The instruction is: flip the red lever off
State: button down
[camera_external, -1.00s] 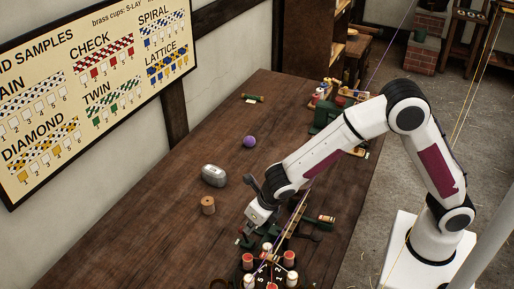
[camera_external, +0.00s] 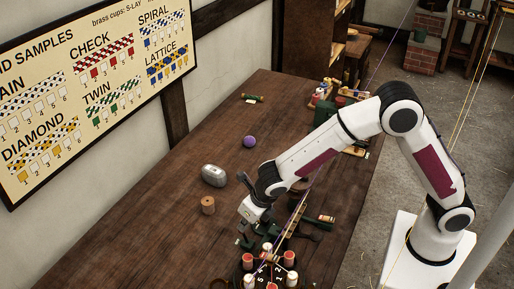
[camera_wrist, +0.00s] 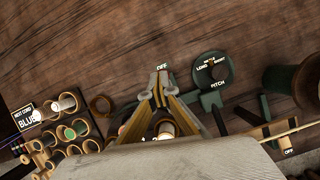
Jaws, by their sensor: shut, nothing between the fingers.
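My gripper (camera_external: 246,222) is over the near part of the wooden table, just behind the round bobbin carrier. In the wrist view my gripper (camera_wrist: 158,80) is shut and empty, with its fingertips beside a white OFF label (camera_wrist: 161,67). A dark green fixture (camera_wrist: 205,101) lies under and beside the fingers. I cannot pick out the red lever for certain; the fingers and wrist hide part of this fixture. In the external view a small green part (camera_external: 245,242) shows just below the gripper. Whether the fingertips touch anything is unclear.
A round PITCH dial (camera_wrist: 212,70) stands right of the fingers. Another OFF label (camera_wrist: 288,152) is at lower right. Bobbins (camera_wrist: 70,130) stand at left. The numbered bobbin carrier (camera_external: 266,272) is at the table's near end. A grey tin (camera_external: 213,175), cork-coloured spool (camera_external: 208,205) and purple ball (camera_external: 249,142) lie left.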

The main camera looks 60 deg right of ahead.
notch_tip(320, 180, up, 10)
jog(key=w, duration=0.2)
jog(key=shift+w+a+f, duration=0.2)
jog(key=shift+w+a, duration=0.05)
jog(key=shift+w, duration=0.15)
dwell(0.7)
jog(key=s+d+r+m, duration=0.3)
jog(key=s+d+m, duration=0.3)
jog(key=s+m, duration=0.5)
jog(key=s+d+r+m, duration=0.4)
jog(key=s+d+m, duration=0.3)
jog(key=s+m, duration=0.4)
jog(key=s+d+r+m+t, duration=0.1)
jog(key=s+d+r+m, duration=0.2)
jog(key=s+d+m, duration=0.3)
jog(key=shift+s+d+r+m+y, duration=0.3)
jog(key=shift+s+m, duration=2.6)
jog(key=shift+s, duration=1.25)
